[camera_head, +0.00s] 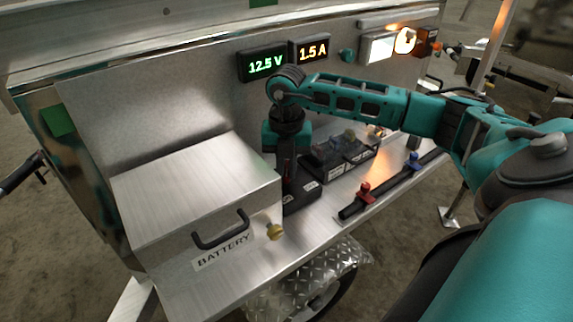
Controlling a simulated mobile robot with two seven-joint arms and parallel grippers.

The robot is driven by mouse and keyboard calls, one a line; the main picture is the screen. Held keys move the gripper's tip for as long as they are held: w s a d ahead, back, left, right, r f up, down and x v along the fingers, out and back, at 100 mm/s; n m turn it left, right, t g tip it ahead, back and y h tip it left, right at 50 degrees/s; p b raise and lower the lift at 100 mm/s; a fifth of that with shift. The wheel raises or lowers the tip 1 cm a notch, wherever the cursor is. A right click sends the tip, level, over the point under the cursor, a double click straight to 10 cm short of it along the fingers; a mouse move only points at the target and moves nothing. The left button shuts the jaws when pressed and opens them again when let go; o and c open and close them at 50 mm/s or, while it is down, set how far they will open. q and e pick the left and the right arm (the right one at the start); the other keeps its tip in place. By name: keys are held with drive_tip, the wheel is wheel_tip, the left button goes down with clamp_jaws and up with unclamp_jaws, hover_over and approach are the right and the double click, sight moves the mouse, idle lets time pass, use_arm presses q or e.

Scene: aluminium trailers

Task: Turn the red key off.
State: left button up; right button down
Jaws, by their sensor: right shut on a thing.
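My right arm reaches in from the right, and its gripper (288,165) points down beside the metal box, over a black base (303,207) on the trailer's shelf. The gripper is shut on the red key, of which only a small dark red sliver (287,171) shows between the fingers. The key's lower part and its turned position are mostly hidden by the gripper.
A metal box labelled BATTERY (190,195) with a black handle stands close on the left. Displays read 12.5 V (265,64) and 1.5 A (312,49). A black rail (390,187) with red and blue clamps lies at right. Lamps (405,41) glow at upper right.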

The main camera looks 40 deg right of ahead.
drive_tip(key=n, duration=0.4)
drive_tip(key=shift+s+d, duration=0.1)
drive_tip(key=shift+d, duration=0.05)
drive_tip(key=n, duration=0.4)
drive_tip(key=shift+d+n+p, duration=0.2)
drive_tip(key=shift+n+p, duration=0.1)
drive_tip(key=shift+p, duration=0.05)
drive_tip(key=n, duration=0.4)
drive_tip(key=shift+d+n, duration=0.15)
drive_tip(key=shift+n, duration=0.15)
drive_tip(key=shift+d+n, duration=0.15)
drive_tip(key=shift+n, duration=1.75)
drive_tip(key=c, duration=1.1)
unclamp_jaws()
